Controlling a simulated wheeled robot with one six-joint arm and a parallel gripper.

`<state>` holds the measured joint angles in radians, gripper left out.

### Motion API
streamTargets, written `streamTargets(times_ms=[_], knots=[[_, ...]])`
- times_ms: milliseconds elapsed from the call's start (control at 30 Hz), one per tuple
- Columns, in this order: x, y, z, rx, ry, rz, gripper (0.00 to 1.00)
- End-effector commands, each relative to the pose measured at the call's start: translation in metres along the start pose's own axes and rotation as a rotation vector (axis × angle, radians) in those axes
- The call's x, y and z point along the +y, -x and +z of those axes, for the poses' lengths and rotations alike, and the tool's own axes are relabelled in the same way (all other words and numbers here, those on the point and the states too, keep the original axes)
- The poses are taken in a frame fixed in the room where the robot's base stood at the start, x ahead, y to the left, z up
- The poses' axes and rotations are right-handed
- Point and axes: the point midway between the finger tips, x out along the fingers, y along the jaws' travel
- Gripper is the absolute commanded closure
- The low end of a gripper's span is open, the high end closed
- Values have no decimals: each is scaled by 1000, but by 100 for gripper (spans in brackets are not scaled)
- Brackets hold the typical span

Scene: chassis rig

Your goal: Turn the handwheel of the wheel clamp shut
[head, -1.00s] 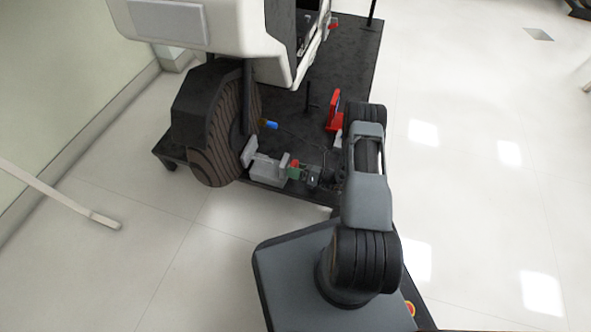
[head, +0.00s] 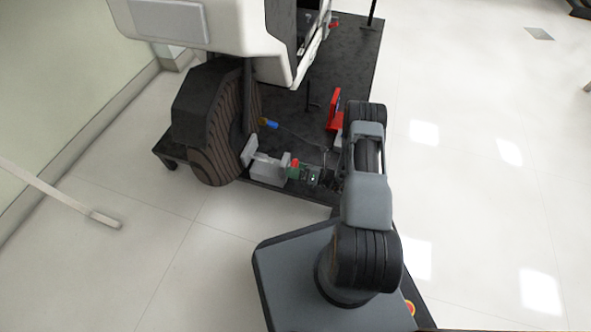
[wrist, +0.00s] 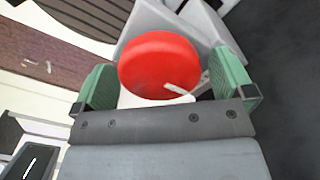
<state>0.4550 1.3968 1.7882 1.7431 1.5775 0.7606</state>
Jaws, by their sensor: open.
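The wheel clamp (head: 268,169) is a light grey block on the edge of the dark platform, beside the tyre (head: 212,137). Its red handwheel (head: 295,162) faces my gripper. In the wrist view the handwheel (wrist: 159,66) is a round red disc with a small light bar at its lower right. My gripper (wrist: 170,84) is open, with one green finger pad on each side of the handwheel. Gaps show between the pads and the rim, wider on the right. In the head view my gripper (head: 300,171) is small and partly covers the handwheel.
A red bracket (head: 334,110) and a blue-and-yellow tool (head: 268,124) are on the dark platform (head: 345,60) behind the clamp. A thin dark post stands near the bracket. White body panels overhang the tyre.

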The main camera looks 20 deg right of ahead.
Motion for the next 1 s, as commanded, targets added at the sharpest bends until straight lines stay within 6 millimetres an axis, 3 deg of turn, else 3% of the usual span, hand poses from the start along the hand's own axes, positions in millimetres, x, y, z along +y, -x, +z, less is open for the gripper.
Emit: streamTargets(times_ms=[267,700,1000], knots=[[0,9,2,-3,1,-2,0],[1,93,2,-4,2,-4,0],[0,130,0,-2,1,-1,0]])
